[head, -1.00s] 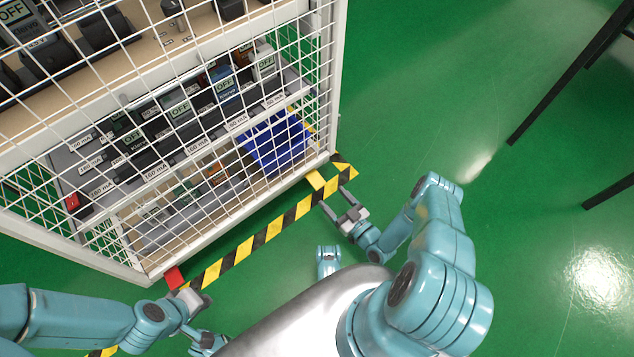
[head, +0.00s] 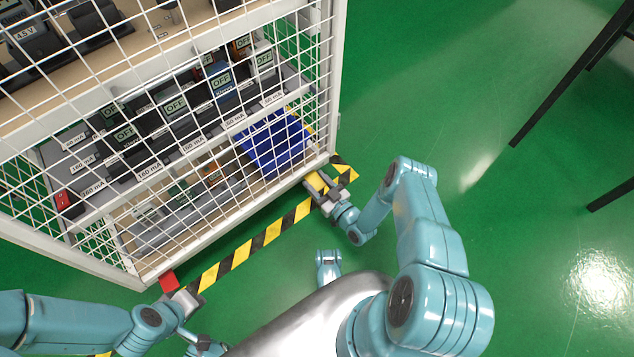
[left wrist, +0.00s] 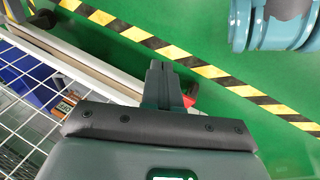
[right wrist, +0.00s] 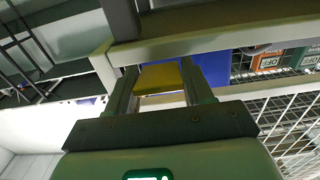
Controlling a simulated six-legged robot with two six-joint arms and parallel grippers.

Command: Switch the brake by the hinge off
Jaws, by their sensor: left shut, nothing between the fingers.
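A yellow brake lever (head: 317,183) sticks out at the cage's lower right corner; a red one (head: 169,281) sticks out at its lower left corner. My right gripper (head: 322,193) is at the yellow lever. In the right wrist view its fingers (right wrist: 158,82) stand apart with the yellow lever (right wrist: 160,77) between them; I cannot tell whether they touch it. My left gripper (head: 184,299) is shut and empty beside the red lever, which shows just behind its fingertips (left wrist: 160,76) in the left wrist view (left wrist: 191,95). I cannot make out the hinge.
The white mesh cage (head: 232,223) holds shelves of testers with OFF displays and a blue bin (head: 275,142). Yellow-black floor tape (head: 255,243) runs along its base. Green floor (head: 440,100) is clear to the right, up to dark legs (head: 570,75).

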